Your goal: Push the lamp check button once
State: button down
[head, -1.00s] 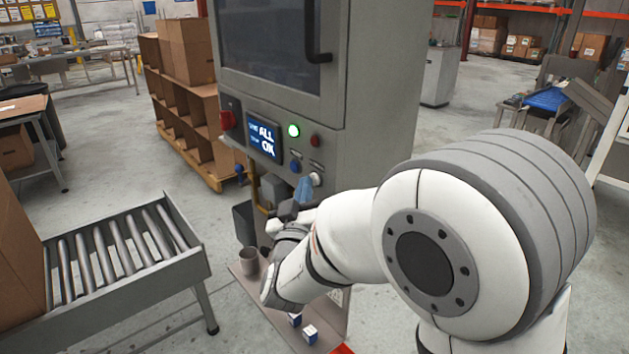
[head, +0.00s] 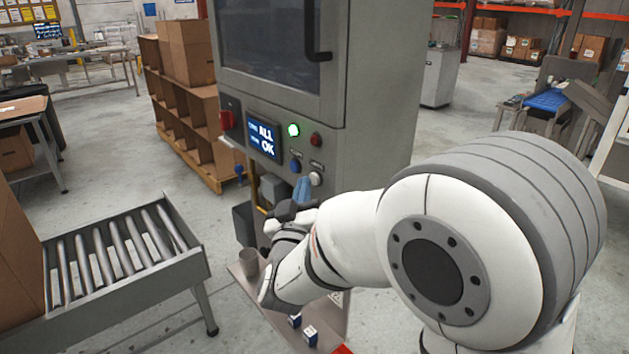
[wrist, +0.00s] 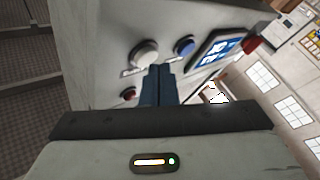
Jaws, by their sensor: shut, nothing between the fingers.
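The control panel on the grey cabinet (head: 381,100) has a lit green lamp (head: 293,130), a red round control (head: 316,140), a blue button (head: 296,165) and a white button (head: 316,179). Their labels are too small to read, so I cannot tell which is the lamp check. My gripper (head: 302,184) is shut and empty, its blue fingers just below the blue and white buttons. In the wrist view the fingertips (wrist: 159,68) are close to the white button (wrist: 145,54), with the blue button (wrist: 184,46) beyond to the right. Contact cannot be made out.
The panel's screen (head: 263,140) reads "ALL OK", beside a red switch (head: 227,120). A roller conveyor (head: 190,262) stands at left. A grey cup (head: 249,262) and small boxes (head: 310,335) sit on the low shelf below my arm.

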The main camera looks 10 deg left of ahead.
jog(key=shift+s+a, duration=0.25)
jog(key=shift+s, duration=0.05)
jog(key=shift+s+a+b, duration=0.35)
jog(key=shift+s+a, duration=1.3)
jog(key=shift+s, duration=0.25)
